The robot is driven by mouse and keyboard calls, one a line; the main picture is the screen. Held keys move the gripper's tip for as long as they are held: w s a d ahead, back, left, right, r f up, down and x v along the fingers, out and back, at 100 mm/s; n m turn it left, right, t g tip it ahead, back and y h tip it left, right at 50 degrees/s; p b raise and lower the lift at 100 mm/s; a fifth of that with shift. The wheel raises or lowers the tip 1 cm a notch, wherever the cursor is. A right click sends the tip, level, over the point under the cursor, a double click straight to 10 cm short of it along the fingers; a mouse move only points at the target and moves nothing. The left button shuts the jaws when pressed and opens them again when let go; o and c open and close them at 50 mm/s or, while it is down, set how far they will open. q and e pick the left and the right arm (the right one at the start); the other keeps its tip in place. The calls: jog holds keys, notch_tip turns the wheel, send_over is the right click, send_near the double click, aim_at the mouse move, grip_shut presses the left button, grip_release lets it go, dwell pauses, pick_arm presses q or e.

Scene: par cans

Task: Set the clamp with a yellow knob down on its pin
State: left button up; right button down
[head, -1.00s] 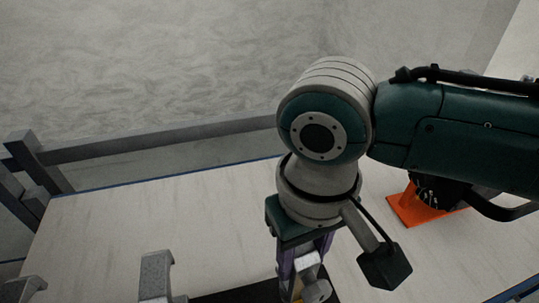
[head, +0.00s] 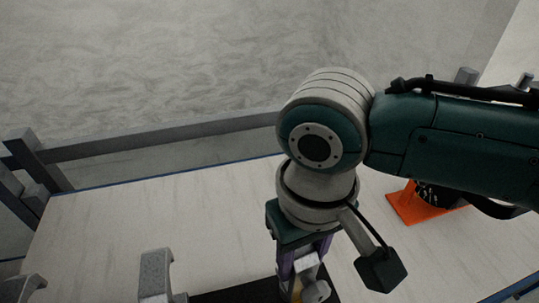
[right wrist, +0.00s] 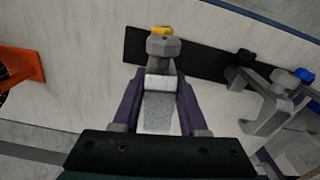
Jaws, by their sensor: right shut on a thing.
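My right gripper (right wrist: 160,100) is shut on the grey clamp (right wrist: 159,110), with a purple finger on each side of it. The clamp's yellow knob (right wrist: 162,30) shows at its far end in the right wrist view, over the edge of a black board (right wrist: 205,58). In the head view the gripper (head: 303,268) points down at the bottom centre, and the clamp (head: 307,265) shows between its fingers. The pin is hidden; I cannot tell whether the clamp touches it. My left gripper is not in view.
Another grey clamp (head: 155,275) stands left of the gripper. In the right wrist view a blue knob (right wrist: 305,75) shows beside grey clamps. An orange stand (head: 415,207) is at the right. The pale table (head: 130,215) is clear at the back left.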

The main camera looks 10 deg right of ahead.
jog(key=shift+f+b, duration=0.35)
jog(key=shift+f, duration=0.45)
jog(key=shift+c, duration=1.8)
grip_release()
jog(key=shift+o, duration=0.4)
jog(key=shift+o, duration=1.4)
jog(key=shift+r, duration=0.1)
